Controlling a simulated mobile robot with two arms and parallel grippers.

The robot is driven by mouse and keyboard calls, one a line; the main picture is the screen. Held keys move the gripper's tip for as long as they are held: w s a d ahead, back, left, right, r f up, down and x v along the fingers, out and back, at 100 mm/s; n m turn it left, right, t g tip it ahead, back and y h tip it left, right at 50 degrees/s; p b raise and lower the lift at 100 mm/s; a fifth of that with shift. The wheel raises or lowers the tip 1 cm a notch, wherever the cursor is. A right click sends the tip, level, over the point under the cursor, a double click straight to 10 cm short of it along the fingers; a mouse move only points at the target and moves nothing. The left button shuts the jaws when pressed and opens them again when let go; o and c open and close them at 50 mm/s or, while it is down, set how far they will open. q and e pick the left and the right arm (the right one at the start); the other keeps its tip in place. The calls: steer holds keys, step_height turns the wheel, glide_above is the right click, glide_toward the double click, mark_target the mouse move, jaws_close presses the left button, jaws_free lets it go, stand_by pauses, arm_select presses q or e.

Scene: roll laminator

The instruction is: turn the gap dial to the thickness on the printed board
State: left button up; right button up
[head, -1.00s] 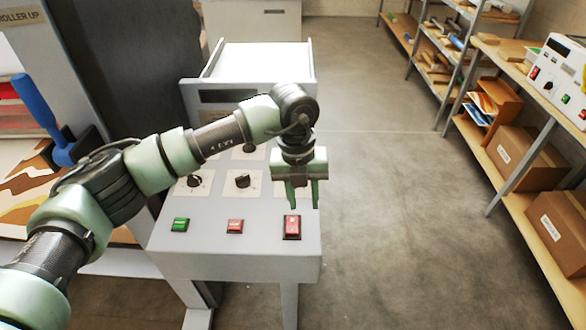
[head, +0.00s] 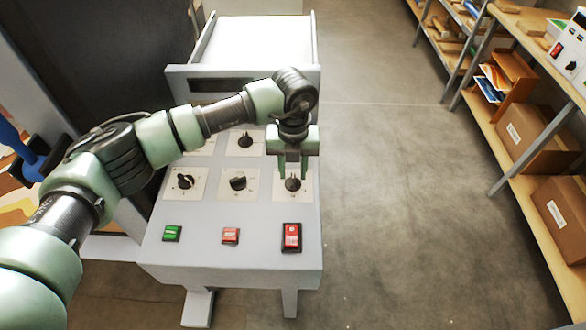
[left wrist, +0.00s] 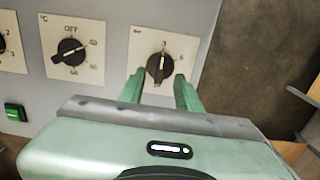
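The gap dial (head: 293,185) is a black knob on a white plate marked "mm", at the right end of the lower dial row on the grey control panel (head: 190,262). My left gripper (head: 293,174) points down at it. In the left wrist view, the open green fingers (left wrist: 160,82) stand on either side of the black knob (left wrist: 160,68), with gaps showing. Its pointer is upward, near a digit at the top of the scale; a 6 shows at right. I cannot make out a printed board. My right gripper is not in view.
A temperature dial (head: 238,182) and another dial (head: 185,181) sit to the left. Below are a green button (head: 172,233), a red button (head: 231,235) and a red switch (head: 291,237). Shelves with boxes (head: 536,135) stand at right, beyond clear floor.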

mark_target(293, 182)
arm_select(q)
step_height(293, 182, down, 2)
steer(key=shift+w, duration=0.15)
steer(key=shift+w+f+p, duration=0.1)
steer(key=shift+f+p, duration=0.2)
steer(key=shift+f, duration=0.05)
jaws_close()
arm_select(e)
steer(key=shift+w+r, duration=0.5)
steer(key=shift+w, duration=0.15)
